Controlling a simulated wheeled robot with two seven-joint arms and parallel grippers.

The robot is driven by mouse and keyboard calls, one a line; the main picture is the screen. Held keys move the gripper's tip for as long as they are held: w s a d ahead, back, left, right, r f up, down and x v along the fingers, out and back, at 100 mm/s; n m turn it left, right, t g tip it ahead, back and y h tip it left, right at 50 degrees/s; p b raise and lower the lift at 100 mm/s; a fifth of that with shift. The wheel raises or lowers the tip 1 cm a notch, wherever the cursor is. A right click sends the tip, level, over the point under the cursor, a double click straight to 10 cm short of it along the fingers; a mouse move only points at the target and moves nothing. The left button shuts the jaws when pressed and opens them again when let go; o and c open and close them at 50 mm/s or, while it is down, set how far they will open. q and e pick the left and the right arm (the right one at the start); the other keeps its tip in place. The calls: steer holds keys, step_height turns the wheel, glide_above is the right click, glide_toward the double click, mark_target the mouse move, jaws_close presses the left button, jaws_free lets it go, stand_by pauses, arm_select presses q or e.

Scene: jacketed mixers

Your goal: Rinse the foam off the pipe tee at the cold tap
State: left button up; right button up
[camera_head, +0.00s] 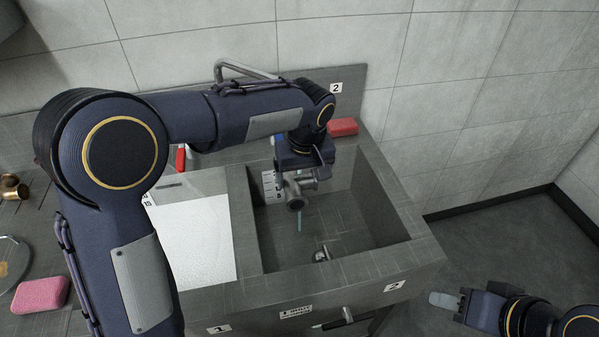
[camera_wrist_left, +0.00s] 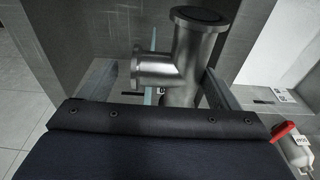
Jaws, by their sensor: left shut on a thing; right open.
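My left gripper (camera_head: 299,190) is shut on the pipe tee (camera_head: 295,203), a bare grey metal fitting with flanged ends. It holds the tee inside the right-hand basin (camera_head: 375,215), above the floor. In the left wrist view the tee (camera_wrist_left: 180,68) sits between the pale fingers, and I see no white foam on the sides that show. A bent metal spout (camera_head: 240,68) rises behind my left arm; its outlet is hidden. A small blue part (camera_head: 279,140), perhaps the cold tap, shows beside the gripper. My right gripper (camera_head: 445,300) is open and empty at the lower right.
The left-hand basin (camera_head: 244,215) is filled with white foam (camera_head: 195,240). A red handle (camera_head: 181,160) stands behind it. A red block (camera_head: 342,127) lies on the back ledge, and a pink sponge (camera_head: 40,295) lies on the left counter. Open floor lies right of the sink.

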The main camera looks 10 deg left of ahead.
mark_target(300, 190)
arm_select(q)
steer(key=shift+s+b, duration=0.65)
steer(key=shift+s, duration=1.35)
steer(key=shift+r, duration=0.1)
steer(key=shift+s+r, duration=0.15)
steer(key=shift+r, duration=0.05)
steer(key=shift+s+a+r+p, duration=0.1)
steer(key=shift+s+r+p, duration=0.2)
steer(key=shift+s+r, duration=0.4)
steer(key=shift+s+a+r+p, duration=0.1)
steer(key=shift+s+r+p, duration=0.3)
steer(key=shift+s, duration=0.45)
steer(key=shift+s+r+p, duration=0.25)
steer(key=shift+s+r, duration=0.4)
steer(key=shift+s, duration=0.15)
